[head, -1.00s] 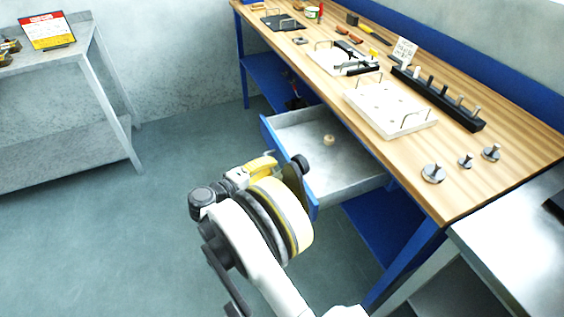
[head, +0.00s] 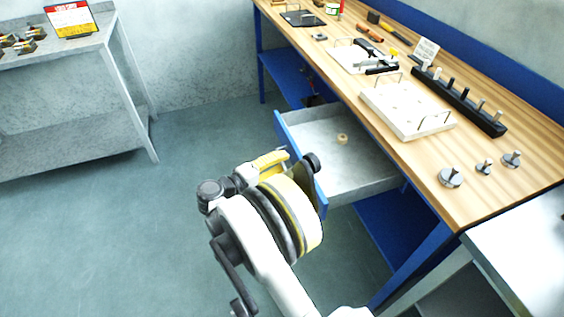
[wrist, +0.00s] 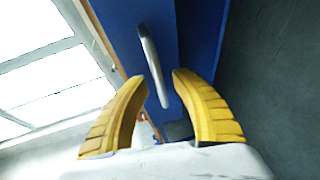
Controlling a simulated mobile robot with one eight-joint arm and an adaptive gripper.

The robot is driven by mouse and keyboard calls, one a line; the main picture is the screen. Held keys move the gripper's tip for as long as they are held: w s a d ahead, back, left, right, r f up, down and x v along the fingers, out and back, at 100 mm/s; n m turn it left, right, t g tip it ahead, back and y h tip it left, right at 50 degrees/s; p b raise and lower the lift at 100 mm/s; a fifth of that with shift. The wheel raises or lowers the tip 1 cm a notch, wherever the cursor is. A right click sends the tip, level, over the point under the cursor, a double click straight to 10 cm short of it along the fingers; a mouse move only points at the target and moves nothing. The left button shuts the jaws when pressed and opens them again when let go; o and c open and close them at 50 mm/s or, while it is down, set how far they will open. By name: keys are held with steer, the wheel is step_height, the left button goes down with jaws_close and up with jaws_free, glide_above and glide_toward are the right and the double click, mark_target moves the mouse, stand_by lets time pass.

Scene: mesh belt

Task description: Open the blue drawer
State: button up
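The blue drawer (head: 300,150) is pulled well out from under the wooden-topped workbench, with its grey inside showing in the head view. A small tan round piece (head: 342,138) lies in it. In the wrist view the drawer's blue front (wrist: 120,30) carries a silver bar handle (wrist: 150,58). My gripper (wrist: 158,83) has its two yellow fingers spread apart. The handle's near end lies between them in the picture, and I see no finger clamped on it. In the head view my gripper (head: 272,160) is at the drawer's front, its fingertips partly hidden by my wrist.
The workbench top (head: 470,205) holds a white tray (head: 405,120), a black peg rack (head: 460,105) and metal knobs. A blue lower shelf (head: 385,225) is under the drawer. A grey table (head: 90,50) stands at the left. The floor (head: 110,230) between is clear.

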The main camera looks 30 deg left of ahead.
steer(key=v, duration=1.1)
steer(key=shift+s, duration=0.25)
steer(key=shift+r, duration=0.1)
